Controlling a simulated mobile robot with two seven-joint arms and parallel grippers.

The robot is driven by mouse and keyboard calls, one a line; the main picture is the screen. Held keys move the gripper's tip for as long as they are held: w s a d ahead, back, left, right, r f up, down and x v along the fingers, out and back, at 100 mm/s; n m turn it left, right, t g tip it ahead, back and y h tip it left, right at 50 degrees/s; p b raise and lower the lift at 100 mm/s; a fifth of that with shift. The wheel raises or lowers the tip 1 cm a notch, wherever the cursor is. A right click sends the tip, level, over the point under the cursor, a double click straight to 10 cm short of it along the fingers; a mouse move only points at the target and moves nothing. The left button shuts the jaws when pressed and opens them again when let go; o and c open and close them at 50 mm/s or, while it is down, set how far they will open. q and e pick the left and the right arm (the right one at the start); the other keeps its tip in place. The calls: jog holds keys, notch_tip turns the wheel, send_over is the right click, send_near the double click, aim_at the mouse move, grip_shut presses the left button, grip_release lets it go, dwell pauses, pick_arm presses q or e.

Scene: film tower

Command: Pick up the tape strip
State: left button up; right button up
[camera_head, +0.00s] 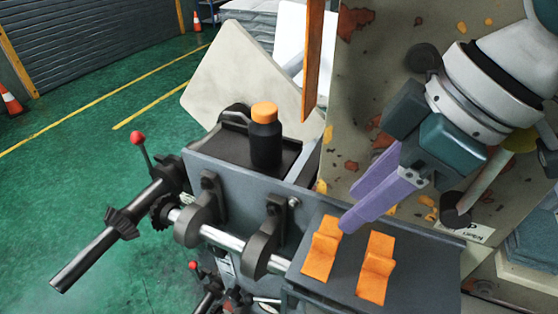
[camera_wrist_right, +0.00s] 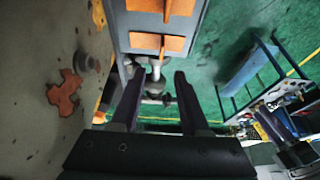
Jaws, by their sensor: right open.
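Two orange strips, each with a raised fold across its middle, lie apart on a grey ledge (camera_head: 420,256). They are the left strip (camera_head: 322,248) and the right strip (camera_head: 376,268); they look alike, and I cannot tell which one the task names. My right gripper (camera_head: 345,226) has purple fingers pointing down-left, above and behind the strips. In the right wrist view, its jaws (camera_wrist_right: 156,78) are open and empty, with one orange strip (camera_wrist_right: 172,43) just beyond the fingertips and the other at the top edge.
A black bottle with an orange cap (camera_head: 265,140) stands on the machine left of the ledge. A metal bar with clamps (camera_head: 230,238) and a red-knobbed lever (camera_head: 139,140) project at the front left. A stained upright panel (camera_head: 365,90) rises behind my right gripper.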

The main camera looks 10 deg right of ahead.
aim_at(327, 237)
jog(key=p+x, duration=0.1)
jog(key=x, duration=0.3)
jog(key=shift+a+f, duration=0.1)
jog(key=shift+f, duration=0.2)
jog(key=p+x, duration=0.1)
jog(key=x, duration=0.2)
jog(key=shift+s+f, duration=0.15)
jog(key=shift+f, duration=0.15)
jog(key=shift+a+f, duration=0.1)
jog(key=shift+f, duration=0.45)
jog(key=shift+c, duration=0.2)
grip_shut()
